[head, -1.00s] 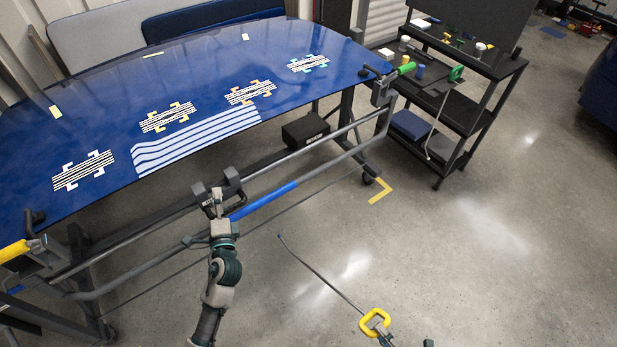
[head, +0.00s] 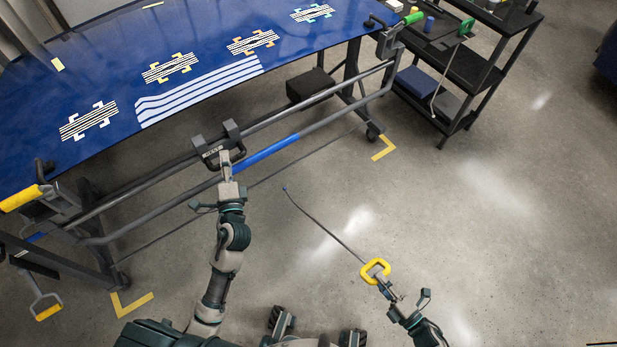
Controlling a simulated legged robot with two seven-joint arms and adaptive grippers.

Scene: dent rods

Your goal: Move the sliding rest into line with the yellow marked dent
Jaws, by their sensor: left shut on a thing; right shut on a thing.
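The sliding rest (head: 211,152), a dark block with two upright pads, sits on the upper grey rail in front of the blue panel (head: 225,30). My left gripper (head: 226,170) is shut on the rest's near side. The yellow marked dent (head: 170,67), striped with yellow corner marks, lies on the panel behind the rest and to its left in the picture. My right gripper (head: 386,287) is shut on the yellow handle (head: 375,270) of a long thin rod (head: 325,230), whose tip points up and left over the floor. The finger contacts are small and partly hidden.
Other marked dents have white (head: 88,120), orange (head: 253,42) and teal (head: 312,13) corners. A lower rail with a blue sleeve (head: 268,151) runs below the rest. A black shelf cart (head: 470,70) stands right. Open floor lies right of the rod.

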